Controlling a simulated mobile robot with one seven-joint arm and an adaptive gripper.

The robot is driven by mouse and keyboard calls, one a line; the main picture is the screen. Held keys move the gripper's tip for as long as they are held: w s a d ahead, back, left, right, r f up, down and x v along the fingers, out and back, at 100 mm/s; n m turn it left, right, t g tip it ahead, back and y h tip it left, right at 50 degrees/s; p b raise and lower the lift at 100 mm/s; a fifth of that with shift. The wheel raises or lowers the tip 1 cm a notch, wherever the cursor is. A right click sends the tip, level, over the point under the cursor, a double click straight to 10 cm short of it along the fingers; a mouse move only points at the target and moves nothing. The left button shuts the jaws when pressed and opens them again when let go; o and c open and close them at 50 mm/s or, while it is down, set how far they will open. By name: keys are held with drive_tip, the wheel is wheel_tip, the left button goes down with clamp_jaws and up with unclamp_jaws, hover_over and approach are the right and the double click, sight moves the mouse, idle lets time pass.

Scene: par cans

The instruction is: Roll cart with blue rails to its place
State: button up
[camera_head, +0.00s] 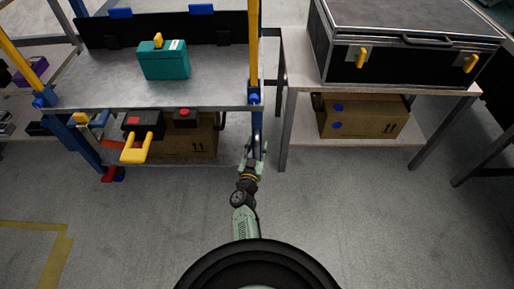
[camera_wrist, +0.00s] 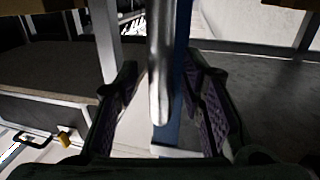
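The cart with blue rails (camera_head: 105,94) stands at the upper left, with a grey top, blue legs and yellow upright posts. A teal case (camera_head: 164,62) sits on its top. My gripper (camera_head: 254,153) is at the cart's right side, below the top. In the wrist view, a grey metal bar (camera_wrist: 160,75) stands upright between my gripper's fingers (camera_wrist: 162,108), with a blue post (camera_wrist: 181,60) just behind it. The fingers are spread, with gaps visible on both sides of the bar. The place for the cart cannot be told for sure.
A table (camera_head: 292,75) bearing a black case (camera_head: 400,62) stands close to the cart's right, with a cardboard box (camera_head: 362,118) below. Yellow floor tape (camera_head: 58,248) marks a corner at lower left. The grey floor in front is clear.

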drive_tip(key=shift+c, duration=0.2)
clamp_jaws()
idle(0.6)
